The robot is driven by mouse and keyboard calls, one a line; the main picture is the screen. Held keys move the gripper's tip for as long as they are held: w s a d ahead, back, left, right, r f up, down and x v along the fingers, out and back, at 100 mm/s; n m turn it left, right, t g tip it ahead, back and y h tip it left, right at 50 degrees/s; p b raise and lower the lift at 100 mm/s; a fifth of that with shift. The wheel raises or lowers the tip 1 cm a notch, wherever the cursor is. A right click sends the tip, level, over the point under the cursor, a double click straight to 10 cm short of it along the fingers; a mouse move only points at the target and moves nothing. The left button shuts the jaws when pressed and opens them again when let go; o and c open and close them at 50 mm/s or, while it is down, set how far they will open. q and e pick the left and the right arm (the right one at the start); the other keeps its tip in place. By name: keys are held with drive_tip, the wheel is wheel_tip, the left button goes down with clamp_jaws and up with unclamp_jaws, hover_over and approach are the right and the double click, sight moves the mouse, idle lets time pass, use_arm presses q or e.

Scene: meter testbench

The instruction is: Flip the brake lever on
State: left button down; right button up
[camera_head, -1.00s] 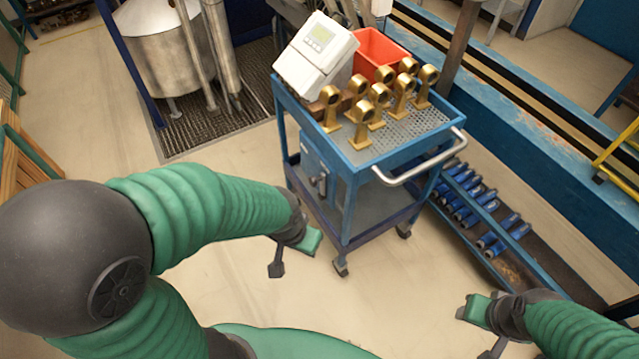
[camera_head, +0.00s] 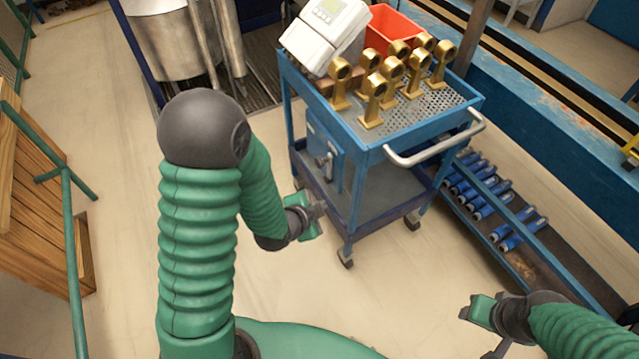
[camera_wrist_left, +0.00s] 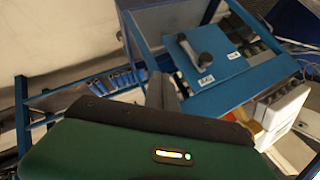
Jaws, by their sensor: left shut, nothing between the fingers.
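The brake lever (camera_head: 327,163) is a grey handle on the blue panel (camera_head: 316,139) at the side of the blue cart (camera_head: 361,157). The left wrist view shows the lever (camera_wrist_left: 202,52) angled across the panel (camera_wrist_left: 225,75), with two small white labels beside it. My left gripper (camera_head: 319,210) is shut and empty, below and slightly left of the lever and apart from it. Its grey fingers (camera_wrist_left: 161,92) show at the middle of the left wrist view, short of the panel. My right gripper (camera_head: 480,326) is open and empty over the floor at the lower right.
The cart's top holds a white meter (camera_head: 327,32), a red bin (camera_head: 390,31) and several brass fittings (camera_head: 374,100). A silver handle (camera_head: 435,143) juts from its right side. A low rack (camera_head: 510,217) of blue tools stands to the right. The floor in front is clear.

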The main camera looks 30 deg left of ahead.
use_arm(q)
drive_tip(key=a+f+m+t+b, duration=0.1)
drive_tip(key=m+t+b, duration=0.1)
drive_tip(key=a+f+m+t+y+b, duration=0.1)
drive_tip(key=t, duration=0.2)
drive_tip(key=a+f+m+t+b, duration=0.1)
drive_tip(key=m+t+b, duration=0.1)
drive_tip(key=shift+f+m+y+b, duration=0.3)
drive_tip(key=shift+y+b, duration=0.05)
drive_tip(key=shift+y, duration=0.05)
use_arm(e)
drive_tip(key=s+x, duration=0.1)
drive_tip(key=x, duration=0.5)
drive_tip(key=shift+s+f, duration=0.25)
drive_tip(key=shift+f, duration=0.35)
use_arm(q)
drive_tip(key=shift+w, duration=0.1)
